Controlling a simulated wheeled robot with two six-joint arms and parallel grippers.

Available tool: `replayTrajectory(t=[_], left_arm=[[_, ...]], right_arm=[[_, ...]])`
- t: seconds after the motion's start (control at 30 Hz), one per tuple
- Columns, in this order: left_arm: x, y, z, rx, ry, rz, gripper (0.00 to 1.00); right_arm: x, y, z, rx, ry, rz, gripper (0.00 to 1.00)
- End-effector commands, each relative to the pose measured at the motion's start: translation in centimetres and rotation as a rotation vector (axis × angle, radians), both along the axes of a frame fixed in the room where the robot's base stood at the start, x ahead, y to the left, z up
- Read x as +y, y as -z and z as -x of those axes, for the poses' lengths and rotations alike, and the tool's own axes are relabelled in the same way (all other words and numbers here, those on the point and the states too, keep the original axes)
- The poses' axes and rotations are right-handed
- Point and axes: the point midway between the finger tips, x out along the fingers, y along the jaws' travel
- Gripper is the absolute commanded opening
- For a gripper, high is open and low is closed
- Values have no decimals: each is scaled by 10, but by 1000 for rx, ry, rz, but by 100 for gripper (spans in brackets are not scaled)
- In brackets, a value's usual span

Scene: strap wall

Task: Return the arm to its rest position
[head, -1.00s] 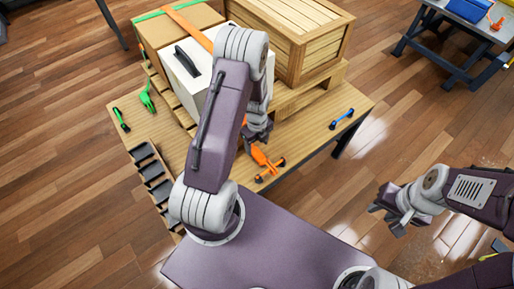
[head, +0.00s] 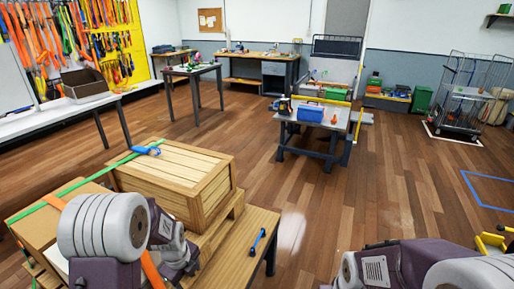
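My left arm is folded at the lower left of the head view, in front of the wooden crate (head: 175,175). My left gripper (head: 178,268) is partly visible beside the crate's near side, at the lower edge of the picture. Its fingertips cannot be made out. My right arm lies low at the bottom right, over the floor. Its gripper is out of the picture.
A green strap (head: 65,192) and a cardboard box (head: 35,222) are beside the crate. A blue-handled item (head: 146,150) lies on the crate, and a blue tool (head: 257,242) on the wooden table (head: 235,262). A workbench (head: 312,122) stands beyond open floor.

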Motion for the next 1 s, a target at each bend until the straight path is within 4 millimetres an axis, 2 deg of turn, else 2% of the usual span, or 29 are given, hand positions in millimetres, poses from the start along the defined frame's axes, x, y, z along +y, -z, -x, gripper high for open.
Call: replayTrajectory(t=[0.03, 0.1, 0.23, 0.33, 0.43, 0.5, 0.6, 0.73, 1.0], left_arm=[[-12, -52, 6, -35, -60, 16, 62], [-27, -89, 24, -58, -259, 65, 62], [-42, -122, 60, -56, -696, 165, 62], [-47, -127, 89, -27, -1092, 232, 62], [-47, -117, 114, 19, -1484, 262, 62], [-47, -112, 124, 41, -1706, 268, 62], [-47, -112, 127, 45, -1923, 285, 62], [-47, -112, 127, 42, -2043, 298, 62], [-47, -112, 127, 41, -2052, 299, 62]], right_arm=[[0, -29, 0, 0, 0, 0, 34], [0, -44, 0, -1, 0, 0, 34], [0, -57, 0, 0, 0, 0, 34], [0, -60, 0, 0, 0, 0, 34], [0, -57, 0, 0, 0, 0, 34], [0, -57, 0, 0, 0, 0, 34], [0, -57, 0, 0, 0, 0, 34], [0, -57, 0, 0, 0, 0, 34], [0, -57, 0, 0, 0, 0, 34]])
